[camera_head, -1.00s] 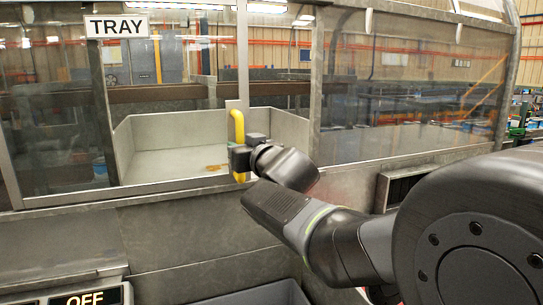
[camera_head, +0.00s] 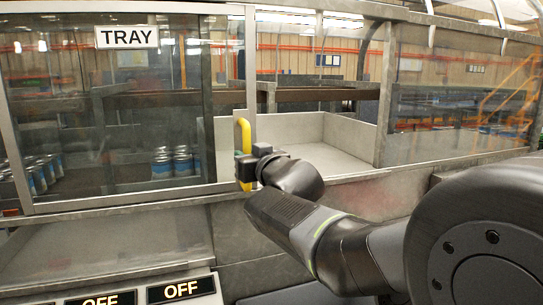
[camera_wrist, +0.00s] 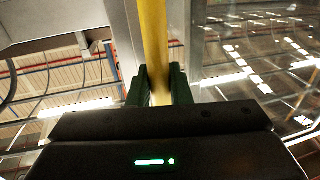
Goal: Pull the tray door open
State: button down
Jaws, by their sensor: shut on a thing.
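The tray door (camera_head: 250,75) is a sliding glass panel in a grey metal frame, under a TRAY sign (camera_head: 127,36). Its yellow vertical handle (camera_head: 244,132) is on the door's right edge. My gripper (camera_head: 246,168) is shut on the lower part of the handle. In the wrist view its two dark green fingers (camera_wrist: 159,88) close on either side of the yellow bar (camera_wrist: 153,35). The door stands partly open, with a gap to its right. The metal tray (camera_head: 335,158) shows in that gap; its left part is behind the door.
Several cans (camera_head: 181,162) stand behind the glass at left. A metal post (camera_head: 385,90) bounds the gap on the right, with fixed glass (camera_head: 450,90) beyond. Panels reading OFF (camera_head: 181,290) sit low in front. A metal ledge (camera_head: 120,198) runs below the door.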

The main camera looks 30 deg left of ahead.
jog(key=c, duration=1.4)
grip_release()
jog(key=shift+d, duration=0.1)
jog(key=shift+p+v, duration=1.4)
jog(key=shift+v, duration=5.45)
jog(key=b+x, duration=0.2)
jog(key=x, duration=1.2)
jog(key=shift+b, duration=0.4)
